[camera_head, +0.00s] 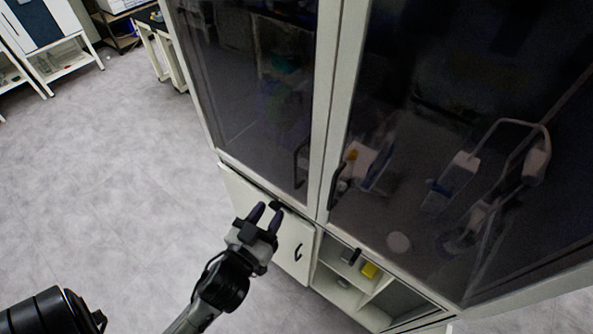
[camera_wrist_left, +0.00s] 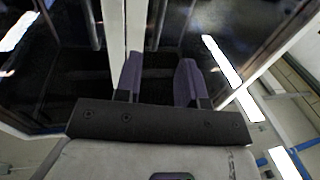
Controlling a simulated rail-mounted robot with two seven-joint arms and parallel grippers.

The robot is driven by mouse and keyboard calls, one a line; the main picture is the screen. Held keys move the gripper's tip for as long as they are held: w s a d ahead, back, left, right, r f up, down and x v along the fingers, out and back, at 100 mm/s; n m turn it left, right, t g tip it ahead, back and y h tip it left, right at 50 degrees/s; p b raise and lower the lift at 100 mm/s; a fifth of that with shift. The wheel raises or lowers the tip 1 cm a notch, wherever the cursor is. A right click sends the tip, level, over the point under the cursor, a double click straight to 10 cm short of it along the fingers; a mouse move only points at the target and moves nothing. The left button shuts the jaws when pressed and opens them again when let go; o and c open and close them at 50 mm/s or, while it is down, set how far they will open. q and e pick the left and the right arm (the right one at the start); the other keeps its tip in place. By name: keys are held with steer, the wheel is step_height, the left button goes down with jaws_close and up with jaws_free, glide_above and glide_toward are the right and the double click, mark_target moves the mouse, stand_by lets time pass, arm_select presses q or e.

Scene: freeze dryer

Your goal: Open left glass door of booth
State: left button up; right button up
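The booth's left glass door (camera_head: 262,95) is dark glass in a white frame and looks shut against the right glass door (camera_head: 440,110). Its dark handle (camera_head: 299,162) is near its lower right corner. The right door's handle (camera_head: 337,186) is just across the white frame. My left gripper (camera_head: 267,211) is low in front of the cabinet, below and left of the left handle, apart from it. Its two fingers are spread with nothing between them. In the left wrist view the open fingers (camera_wrist_left: 160,72) point toward the glass and white frame. My right gripper is not in view.
Below the glass, a white cupboard door (camera_head: 290,235) with a dark handle stands beside open shelves (camera_head: 345,290) holding a yellow item (camera_head: 369,270). Grey floor (camera_head: 110,190) is clear at left. White tables (camera_head: 60,55) stand at the back left.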

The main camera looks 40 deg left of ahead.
arm_select(q)
glide_above(295, 186)
steer(key=shift+w+a, duration=0.15)
steer(key=shift+w, duration=0.1)
stand_by(0.4)
steer(key=shift+c, duration=0.4)
jaws_close()
